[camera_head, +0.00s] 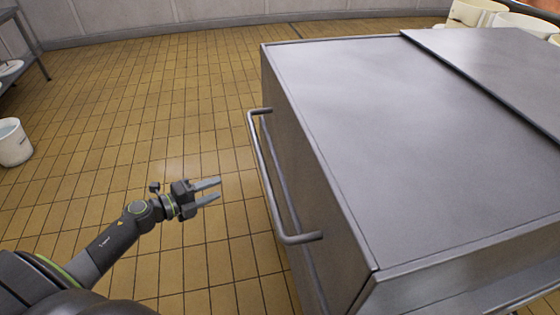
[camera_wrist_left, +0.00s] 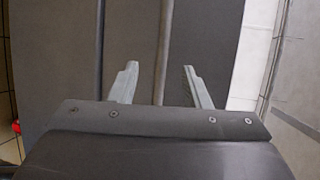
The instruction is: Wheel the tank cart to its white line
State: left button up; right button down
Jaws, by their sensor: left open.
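The tank cart (camera_head: 400,130) is a large grey metal box with a flat top, filling the right side of the head view. A bar handle (camera_head: 271,178) runs along its left side. My left gripper (camera_head: 213,191) is open and empty, left of the handle and apart from it. In the left wrist view the two open fingers (camera_wrist_left: 158,85) point toward the cart's grey side (camera_wrist_left: 60,60), with the handle bar (camera_wrist_left: 164,50) showing between them. My right gripper is not in view. I see no white line in these frames.
The tan tiled floor (camera_head: 160,100) is open to the left of the cart. A white bucket (camera_head: 13,143) stands at the far left, near a metal shelf (camera_head: 28,45). Cream-coloured tubs (camera_head: 470,13) show behind the cart at the top right. A pale wall (camera_head: 120,14) closes the back.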

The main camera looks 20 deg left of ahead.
aim_at(264, 170)
pick_arm(q)
jog(key=shift+m, duration=0.3)
jog(key=x, duration=1.1)
jog(key=r+x, duration=0.1)
jog(key=x, duration=0.5)
jog(key=shift+w+d+f+p, duration=0.1)
jog(key=shift+d+p, duration=0.2)
jog(key=shift+d, duration=0.25)
grip_shut()
